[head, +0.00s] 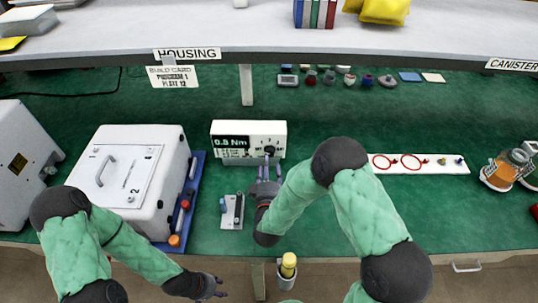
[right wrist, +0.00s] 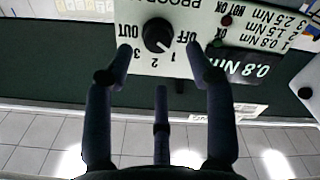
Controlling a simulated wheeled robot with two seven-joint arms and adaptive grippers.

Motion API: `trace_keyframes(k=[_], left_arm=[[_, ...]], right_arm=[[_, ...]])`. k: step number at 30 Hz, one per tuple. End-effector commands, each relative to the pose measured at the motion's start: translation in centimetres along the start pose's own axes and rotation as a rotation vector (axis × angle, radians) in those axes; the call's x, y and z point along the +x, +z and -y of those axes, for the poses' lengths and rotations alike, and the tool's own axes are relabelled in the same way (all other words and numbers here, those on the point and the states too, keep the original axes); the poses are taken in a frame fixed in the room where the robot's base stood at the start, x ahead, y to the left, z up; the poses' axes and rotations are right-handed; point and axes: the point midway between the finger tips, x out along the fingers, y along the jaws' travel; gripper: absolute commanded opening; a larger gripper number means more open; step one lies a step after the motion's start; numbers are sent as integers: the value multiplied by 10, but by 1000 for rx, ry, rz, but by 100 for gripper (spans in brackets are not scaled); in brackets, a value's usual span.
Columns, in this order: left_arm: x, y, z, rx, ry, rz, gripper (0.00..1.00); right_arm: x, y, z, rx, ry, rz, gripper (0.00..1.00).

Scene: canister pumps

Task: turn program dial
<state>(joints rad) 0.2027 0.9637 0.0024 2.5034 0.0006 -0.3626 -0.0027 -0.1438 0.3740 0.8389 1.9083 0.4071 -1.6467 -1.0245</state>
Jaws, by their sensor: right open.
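The program dial (right wrist: 157,35) is a round black knob on a pale control box (head: 226,130). The right wrist view shows labels 1, 2, 3, OUT and OFF around it; its pointer seems to face toward 1. The box's display (right wrist: 247,68) reads 0.8 Nm. My right gripper (head: 266,168) is open in front of the box. In the right wrist view its fingers (right wrist: 160,62) are spread to either side of the dial, with no clear contact. My left gripper (head: 212,286) is low at the front edge, away from the box; its finger opening is unclear.
A build card (head: 172,76) hangs at the back, its program number hard to read. A white housing (head: 125,180) stands left on a blue tray (head: 170,245). A small grey block (head: 231,211) lies before the box. A white strip (head: 425,168) with red rings lies right.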

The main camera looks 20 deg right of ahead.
Motion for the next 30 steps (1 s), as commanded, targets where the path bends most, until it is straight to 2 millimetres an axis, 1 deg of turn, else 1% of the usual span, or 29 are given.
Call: trace_keyframes(k=[3,9,15,22,23,24,26,27,28,30], left_arm=[[6,0,2,0,0,0,40],[11,0,4,0,0,0,40],[13,0,4,0,0,0,40],[12,0,4,0,0,0,40],[12,0,4,0,0,0,40],[12,0,4,0,0,0,40],[12,0,4,0,0,0,40],[12,0,4,0,0,0,40],[12,0,4,0,0,0,40],[12,0,4,0,0,0,40]], right_arm=[[19,2,0,2,4,0,55],[44,1,0,3,2,0,55],[54,0,0,2,1,0,55],[55,0,0,2,0,0,55],[55,0,0,2,0,0,50],[55,0,0,2,0,0,38],[55,0,0,2,0,0,21],[55,0,0,2,0,-1,10],[55,0,0,3,0,-1,2],[55,-1,0,3,0,-2,0]])
